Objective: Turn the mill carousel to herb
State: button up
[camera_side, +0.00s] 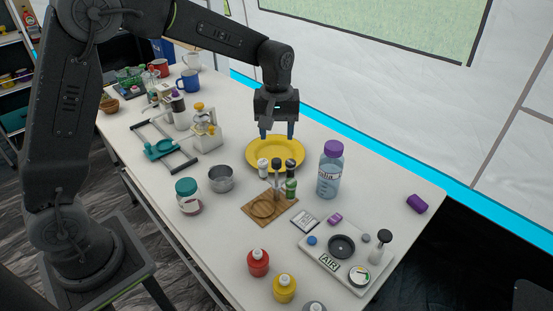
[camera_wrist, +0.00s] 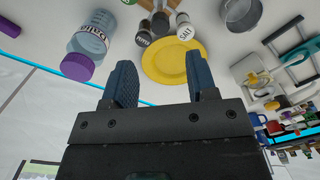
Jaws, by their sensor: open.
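The mill carousel (camera_side: 277,187) stands near the middle of the table, with a white-bodied mill (camera_side: 263,167), a green mill (camera_side: 291,188) and dark-topped parts around its post. A wooden board (camera_side: 253,215) with a round ring mark lies at its front. In the wrist view two labelled mills, one dark-capped (camera_wrist: 143,38) and one white-capped (camera_wrist: 185,31), show at the top; the lettering is too small to read surely. My gripper (camera_side: 277,133) is open and empty, above the yellow plate (camera_side: 260,145) behind the carousel, apart from it. The fingers (camera_wrist: 160,75) are spread.
A purple-capped bottle (camera_side: 329,172) stands right of the carousel. A metal pot (camera_side: 220,179) and a green-lidded jar (camera_side: 187,197) are to its left. A pale tray (camera_side: 325,262) with small parts lies at front right. Red (camera_side: 258,263) and yellow (camera_side: 284,289) bottles stand in front.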

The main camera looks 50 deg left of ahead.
aim_at(276, 160)
notch_tip(276, 160, down, 9)
dwell(0.3)
jog(key=shift+c, duration=0.3)
jog(key=c, duration=0.9)
